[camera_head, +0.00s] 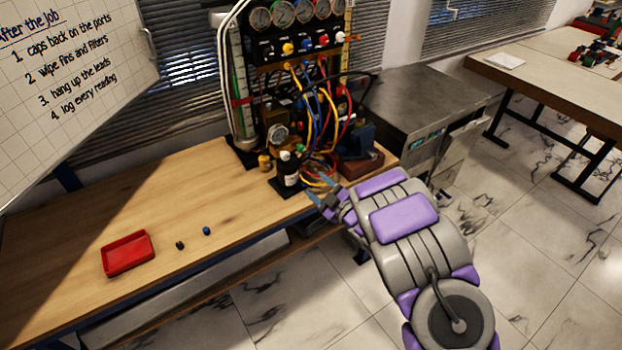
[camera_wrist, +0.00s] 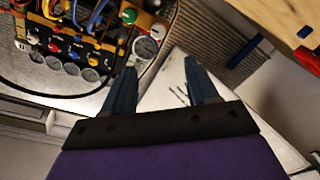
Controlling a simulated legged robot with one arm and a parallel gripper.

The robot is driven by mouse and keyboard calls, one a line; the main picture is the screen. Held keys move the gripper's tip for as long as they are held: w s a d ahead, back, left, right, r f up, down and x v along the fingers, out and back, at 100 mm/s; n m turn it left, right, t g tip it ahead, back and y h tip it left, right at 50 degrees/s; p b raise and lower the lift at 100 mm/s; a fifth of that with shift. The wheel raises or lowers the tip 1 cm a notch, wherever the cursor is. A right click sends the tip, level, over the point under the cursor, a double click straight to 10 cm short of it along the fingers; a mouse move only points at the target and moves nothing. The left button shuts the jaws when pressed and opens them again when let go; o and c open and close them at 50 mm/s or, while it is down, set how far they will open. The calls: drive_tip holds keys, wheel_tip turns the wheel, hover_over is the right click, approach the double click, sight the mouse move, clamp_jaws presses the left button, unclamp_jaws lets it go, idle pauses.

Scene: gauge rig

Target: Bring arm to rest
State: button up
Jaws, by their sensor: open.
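My gripper (camera_head: 328,199) is at the end of my purple and grey arm, by the front right edge of the wooden bench (camera_head: 75,235). In the wrist view its two dark blue fingers (camera_wrist: 160,88) stand apart with nothing between them. The gauge rig (camera_head: 290,70), with its row of dials, coloured knobs and tangled hoses, stands at the back of the bench, beyond my gripper. The rig also shows at the upper left of the wrist view (camera_wrist: 75,45), behind the left finger.
A red tray (camera_head: 128,252) and two small caps, one dark (camera_head: 180,245) and one blue (camera_head: 206,231), lie on the bench at left. A metal cabinet (camera_head: 425,95) stands right of the rig. The bench's middle is clear.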

drive_tip(key=shift+s+d, duration=0.3)
idle(0.4)
drive_tip(key=w+d+r+m+h, duration=0.2)
drive_tip(key=d+r+m+h, duration=0.1)
drive_tip(key=d+h, duration=0.4)
drive_tip(key=s+d+r+m+g+h, duration=0.2)
drive_tip(key=s+d+r+m+h, duration=0.25)
drive_tip(key=d, duration=0.25)
drive_tip(key=s+d+r+m+g+h, duration=0.2)
drive_tip(key=s+d+r+m+h, duration=0.1)
drive_tip(key=s+d, duration=0.35)
drive_tip(key=s+a+r+m+g+y, duration=0.1)
drive_tip(key=s+g, duration=0.3)
drive_tip(key=s, duration=0.9)
drive_tip(key=s+a+r+m+g+y, duration=0.1)
drive_tip(key=s+a+g, duration=0.3)
drive_tip(key=s, duration=0.9)
drive_tip(key=s+a+r+m+g+y, duration=0.1)
drive_tip(key=s+a+m+g, duration=0.2)
drive_tip(key=s, duration=1)
drive_tip(key=shift+s+a+r+g, duration=0.2)
drive_tip(key=shift+s+r+g, duration=0.2)
